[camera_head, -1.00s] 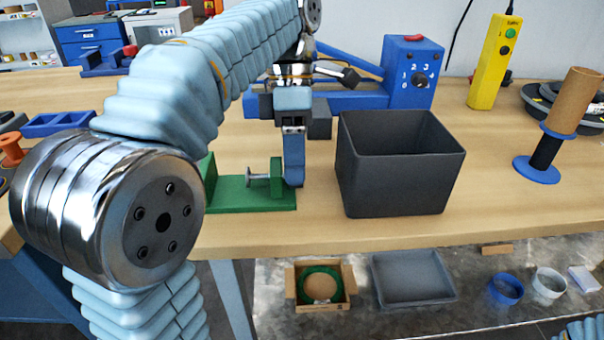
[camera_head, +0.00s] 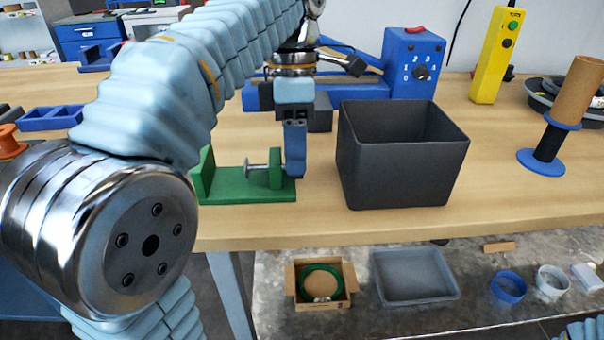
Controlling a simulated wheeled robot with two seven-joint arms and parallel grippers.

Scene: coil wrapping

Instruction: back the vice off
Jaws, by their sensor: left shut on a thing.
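The green vice (camera_head: 235,193) sits on the wooden bench near its front edge. It has a tall plate at its left end, a green block (camera_head: 276,170) at its right end, and a grey screw (camera_head: 258,166) with a small disc pointing left. A gap shows between disc and plate. My left gripper (camera_head: 295,168) points down at the right side of the green block. Its blue fingers are shut on the vice's screw end, which they hide. My right gripper is out of view.
A dark grey bin (camera_head: 400,160) stands close right of my left gripper. Behind is a blue device with a dial (camera_head: 410,65). A yellow button box (camera_head: 497,60) and a blue spool stand (camera_head: 541,160) are further right. Below lie a cardboard box (camera_head: 348,290) and grey tray (camera_head: 415,290).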

